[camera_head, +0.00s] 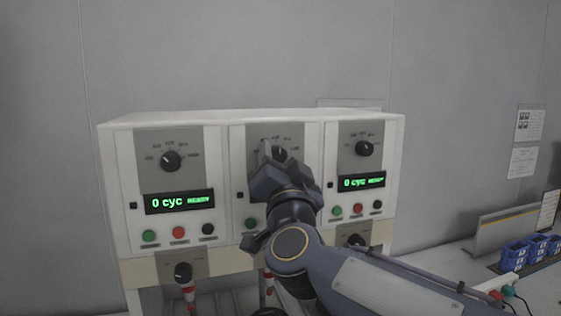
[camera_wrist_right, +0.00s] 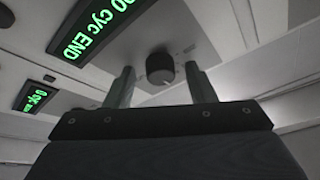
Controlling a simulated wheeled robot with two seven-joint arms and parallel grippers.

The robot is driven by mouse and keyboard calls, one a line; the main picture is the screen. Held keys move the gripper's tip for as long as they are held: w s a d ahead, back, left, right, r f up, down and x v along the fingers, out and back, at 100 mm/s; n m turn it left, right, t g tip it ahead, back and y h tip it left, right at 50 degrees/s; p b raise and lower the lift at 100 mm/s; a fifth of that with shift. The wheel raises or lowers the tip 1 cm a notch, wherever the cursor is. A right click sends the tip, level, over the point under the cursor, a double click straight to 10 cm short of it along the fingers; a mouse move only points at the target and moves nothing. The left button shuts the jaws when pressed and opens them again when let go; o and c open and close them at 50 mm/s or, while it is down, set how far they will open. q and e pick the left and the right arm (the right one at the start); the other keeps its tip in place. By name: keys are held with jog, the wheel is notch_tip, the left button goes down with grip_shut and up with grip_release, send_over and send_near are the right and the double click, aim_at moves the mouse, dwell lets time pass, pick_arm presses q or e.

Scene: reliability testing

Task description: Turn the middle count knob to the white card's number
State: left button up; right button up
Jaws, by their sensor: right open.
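The middle count knob (camera_head: 280,154) is a black dial on the grey plate of the centre unit, partly hidden behind my right gripper (camera_head: 271,158). In the right wrist view the knob (camera_wrist_right: 160,67) sits between the two spread fingers of that gripper (camera_wrist_right: 160,76), with a gap on each side. The gripper is open and holds nothing. The middle display is hidden in the head view; in the wrist view a green display (camera_wrist_right: 97,25), cut off at the edge, ends in "0 cyc END". My left gripper is out of view.
Similar knobs stand on the left unit (camera_head: 171,161) and right unit (camera_head: 365,148), above displays reading "0 cyc". Green, red and black buttons line the units below. Lower knobs (camera_head: 183,271) sit underneath. Blue bins (camera_head: 514,256) stand at right; notices (camera_head: 530,125) hang on the wall.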

jog(key=a+b+v, duration=0.1)
jog(key=b+v, duration=0.1)
jog(key=v, duration=0.5)
jog(key=shift+s+d+f, duration=0.2)
jog(key=shift+s+d, duration=0.15)
jog(key=shift+d, duration=0.2)
